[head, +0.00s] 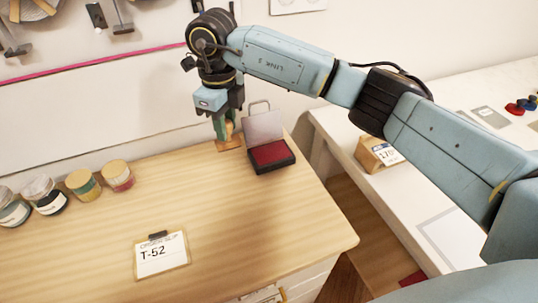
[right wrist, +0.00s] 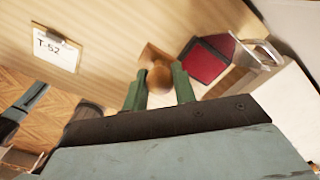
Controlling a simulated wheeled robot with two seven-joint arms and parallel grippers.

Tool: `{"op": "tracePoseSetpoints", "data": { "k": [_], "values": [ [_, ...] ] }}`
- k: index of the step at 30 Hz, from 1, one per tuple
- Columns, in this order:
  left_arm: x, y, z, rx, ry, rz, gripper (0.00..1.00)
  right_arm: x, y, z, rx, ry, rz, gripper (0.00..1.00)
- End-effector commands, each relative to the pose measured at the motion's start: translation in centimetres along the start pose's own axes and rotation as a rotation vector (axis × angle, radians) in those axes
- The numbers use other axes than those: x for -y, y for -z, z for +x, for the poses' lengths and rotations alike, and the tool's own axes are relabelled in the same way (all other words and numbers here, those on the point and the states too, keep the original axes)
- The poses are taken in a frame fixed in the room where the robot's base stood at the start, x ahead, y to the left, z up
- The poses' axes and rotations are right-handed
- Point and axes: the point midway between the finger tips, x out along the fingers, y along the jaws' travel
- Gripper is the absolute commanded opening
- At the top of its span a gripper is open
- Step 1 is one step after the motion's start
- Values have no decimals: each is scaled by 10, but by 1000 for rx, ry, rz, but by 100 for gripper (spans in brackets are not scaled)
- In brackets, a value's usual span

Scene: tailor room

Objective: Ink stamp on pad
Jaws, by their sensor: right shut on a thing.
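The ink pad (head: 271,155) is an open black case with a red pad and a raised pale lid, near the back right of the wooden table. It also shows in the right wrist view (right wrist: 204,62). The wooden stamp (head: 229,143) stands just left of the pad, its base at table level. In the right wrist view its round knob (right wrist: 159,80) sits between the green fingers. My right gripper (head: 224,128) reaches down from above and is shut on the stamp; it also shows in the wrist view (right wrist: 158,92). My left gripper is out of view.
Several small jars (head: 82,184) stand along the table's left back. A clipboard marked T-52 (head: 161,254) lies at the front. A white table (head: 440,200) to the right holds a card box (head: 377,153). The table's middle is clear.

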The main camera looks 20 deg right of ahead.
Motion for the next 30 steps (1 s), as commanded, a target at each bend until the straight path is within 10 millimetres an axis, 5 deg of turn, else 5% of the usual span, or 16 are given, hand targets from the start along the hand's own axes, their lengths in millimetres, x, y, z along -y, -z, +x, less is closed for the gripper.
{"op": "tracePoseSetpoints", "data": {
  "k": [10,21,30],
  "values": [
    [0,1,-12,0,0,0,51,12,10,-2,0,-4,23,4],
    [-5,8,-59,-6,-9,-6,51,70,71,-1,0,-4,127,4],
    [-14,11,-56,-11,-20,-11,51,76,79,10,1,-1,139,4]
  ]
}}
